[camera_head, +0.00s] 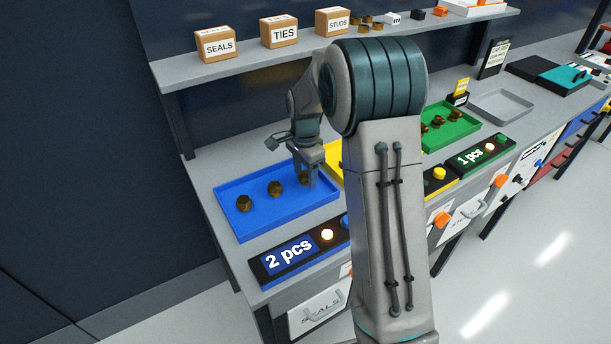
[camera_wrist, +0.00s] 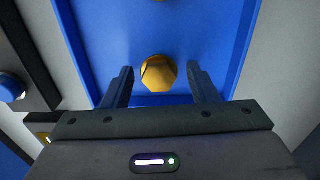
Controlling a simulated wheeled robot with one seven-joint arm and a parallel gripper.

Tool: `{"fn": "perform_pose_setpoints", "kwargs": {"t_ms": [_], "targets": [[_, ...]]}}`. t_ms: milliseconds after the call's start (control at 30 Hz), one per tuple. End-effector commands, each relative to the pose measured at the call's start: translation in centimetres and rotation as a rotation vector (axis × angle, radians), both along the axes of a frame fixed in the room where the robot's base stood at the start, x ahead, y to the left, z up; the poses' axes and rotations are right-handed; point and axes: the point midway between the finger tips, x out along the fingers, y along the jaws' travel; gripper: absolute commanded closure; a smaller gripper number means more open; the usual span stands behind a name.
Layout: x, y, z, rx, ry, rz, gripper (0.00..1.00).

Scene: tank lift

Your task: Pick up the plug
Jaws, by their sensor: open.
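Three brass-brown plugs lie in a row in the blue tray (camera_head: 232,225): a left plug (camera_head: 243,203), a middle plug (camera_head: 274,188) and a right plug (camera_head: 303,179). My gripper (camera_head: 308,183) is over the right end of the tray, at the right plug. In the wrist view a golden faceted plug (camera_wrist: 159,73) sits between the two open fingers of my gripper (camera_wrist: 160,82), with gaps on both sides. Another plug (camera_wrist: 160,1) is cut off at the top edge. My arm hides part of the bench.
A "2 pcs" panel (camera_head: 290,250) with a lit button stands in front of the blue tray. A yellow tray (camera_head: 333,156) is close on the right, partly hidden by my arm. A green tray (camera_head: 452,124) with several plugs is farther right. A shelf (camera_head: 240,68) with labelled boxes hangs behind.

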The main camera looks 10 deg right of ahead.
Motion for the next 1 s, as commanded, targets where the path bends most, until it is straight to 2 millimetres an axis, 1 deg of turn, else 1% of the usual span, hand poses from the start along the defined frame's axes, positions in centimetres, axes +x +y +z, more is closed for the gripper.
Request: {"fn": "perform_pose_setpoints", "kwargs": {"t_ms": [100,300,333,367,400,500,833,933,1000], "targets": [[0.0,0.0,-0.8,0.000,0.000,0.000,0.47],[0.0,0.0,-0.9,0.000,-0.001,0.000,0.47],[0.0,0.0,-0.8,0.000,-0.001,0.000,0.52],[0.0,0.0,-0.8,0.000,-0.001,0.000,0.61],[0.0,0.0,-0.8,0.000,-0.001,0.000,0.72],[0.0,0.0,-0.8,0.000,-0.001,0.000,0.97],[0.0,0.0,-0.6,-0.001,-0.001,0.000,0.97],[0.0,0.0,-0.1,0.000,-0.002,0.000,0.97],[0.1,0.0,0.6,0.000,-0.004,0.000,0.97]]}}
